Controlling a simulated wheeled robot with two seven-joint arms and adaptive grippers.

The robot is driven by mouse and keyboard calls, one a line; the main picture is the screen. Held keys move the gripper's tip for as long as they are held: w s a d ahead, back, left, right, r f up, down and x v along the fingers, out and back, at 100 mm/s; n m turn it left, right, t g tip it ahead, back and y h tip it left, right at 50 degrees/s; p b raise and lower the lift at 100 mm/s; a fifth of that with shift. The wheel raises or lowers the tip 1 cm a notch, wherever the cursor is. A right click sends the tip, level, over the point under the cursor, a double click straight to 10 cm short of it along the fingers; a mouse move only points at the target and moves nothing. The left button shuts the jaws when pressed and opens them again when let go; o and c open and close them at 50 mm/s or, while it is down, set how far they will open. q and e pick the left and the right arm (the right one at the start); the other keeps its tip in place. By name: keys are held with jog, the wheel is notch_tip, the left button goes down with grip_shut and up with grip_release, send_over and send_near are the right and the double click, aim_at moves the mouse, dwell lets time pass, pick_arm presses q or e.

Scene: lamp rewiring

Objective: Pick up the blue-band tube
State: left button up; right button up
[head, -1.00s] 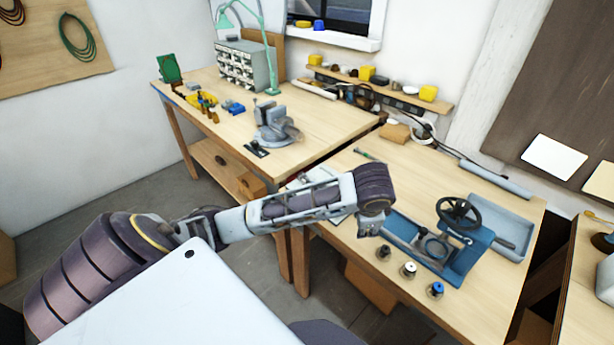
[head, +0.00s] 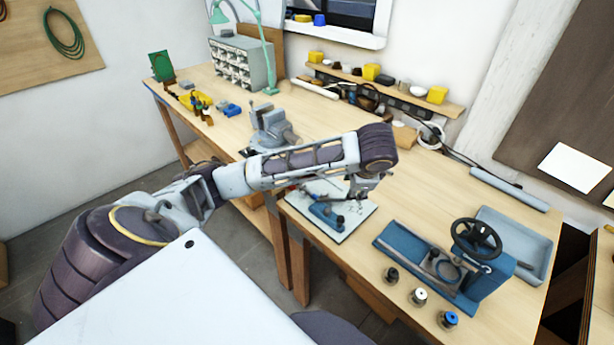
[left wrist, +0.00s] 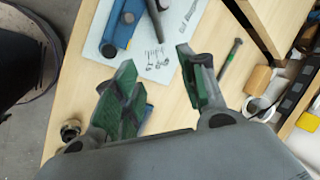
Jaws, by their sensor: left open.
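The blue-band tube (head: 447,319) stands upright near the front edge of the right workbench, the nearest of three small tubes in a row. The white-topped tube (head: 418,297) and the dark tube (head: 391,275) stand beside it. My left gripper (head: 358,192) is over the pale mat, up and left of the tubes and well apart from the blue-band one. In the left wrist view the gripper (left wrist: 155,66) is open, with nothing between its green-padded fingers. A small round metallic thing (left wrist: 70,130) shows at its lower left; which tube it is I cannot tell. My right gripper is not in view.
A blue machine with a black handwheel (head: 476,238) stands right behind the tubes, beside a grey-blue tray (head: 520,240). The pale mat (head: 355,222) holds a blue tool and small parts. A vise (head: 272,130) stands on the far bench. The wood between mat and machine is clear.

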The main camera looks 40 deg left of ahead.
pick_arm(q)
jog(key=x, duration=0.7)
jog(key=shift+w+a+f, duration=0.1)
jog(key=shift+a+f, duration=0.05)
jog(key=shift+f, duration=0.15)
jog(key=shift+w+a+f, duration=0.15)
jog(key=shift+f, duration=0.4)
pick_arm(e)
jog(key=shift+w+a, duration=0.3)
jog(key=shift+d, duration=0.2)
